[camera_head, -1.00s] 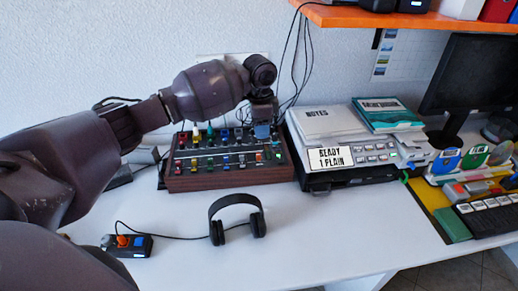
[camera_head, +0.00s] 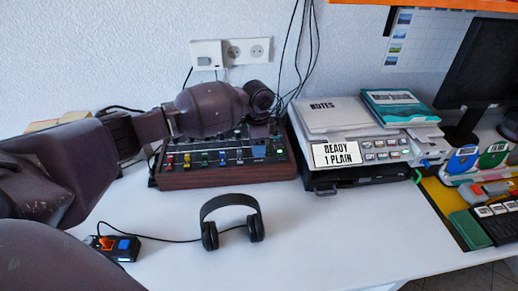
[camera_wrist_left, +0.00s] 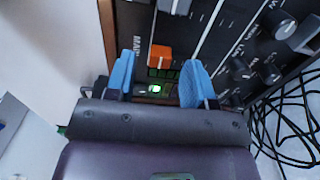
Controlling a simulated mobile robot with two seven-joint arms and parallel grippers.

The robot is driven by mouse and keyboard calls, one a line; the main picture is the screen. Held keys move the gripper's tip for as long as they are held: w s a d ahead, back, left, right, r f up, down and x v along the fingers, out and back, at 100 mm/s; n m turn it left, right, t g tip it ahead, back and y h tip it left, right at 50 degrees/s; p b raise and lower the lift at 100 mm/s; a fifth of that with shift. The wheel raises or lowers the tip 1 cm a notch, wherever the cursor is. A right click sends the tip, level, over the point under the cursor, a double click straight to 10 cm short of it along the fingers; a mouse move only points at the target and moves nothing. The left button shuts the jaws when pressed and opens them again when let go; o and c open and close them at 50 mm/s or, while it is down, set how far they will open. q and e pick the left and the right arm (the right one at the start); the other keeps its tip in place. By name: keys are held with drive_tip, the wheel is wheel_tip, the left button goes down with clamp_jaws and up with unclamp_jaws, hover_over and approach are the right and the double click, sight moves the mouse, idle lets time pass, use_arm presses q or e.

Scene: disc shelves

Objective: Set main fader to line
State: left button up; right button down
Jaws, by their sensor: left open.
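The mixer (camera_head: 225,180) is a dark panel in a wooden case with coloured fader caps, near the wall in the head view. My left gripper (camera_head: 259,149) is over its right end, pointing down. In the left wrist view my left gripper (camera_wrist_left: 158,78) has its two blue fingers apart. An orange fader cap (camera_wrist_left: 160,56), near the printed word "MAIN", shows between the fingertips with gaps on both sides. I cannot tell whether the fingers reach down to its height. A small green light (camera_wrist_left: 154,89) glows below it. My right gripper is out of view.
Headphones (camera_head: 231,220) lie in front of the mixer. A small box with an orange knob (camera_head: 106,243) sits at the front left. A machine reading "READY 1 PLAIN" (camera_head: 337,154) stands right of the mixer. Black cables (camera_wrist_left: 283,125) hang beside the panel.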

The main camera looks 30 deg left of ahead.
use_arm(q)
drive_tip(key=shift+f, duration=0.8)
clamp_jaws()
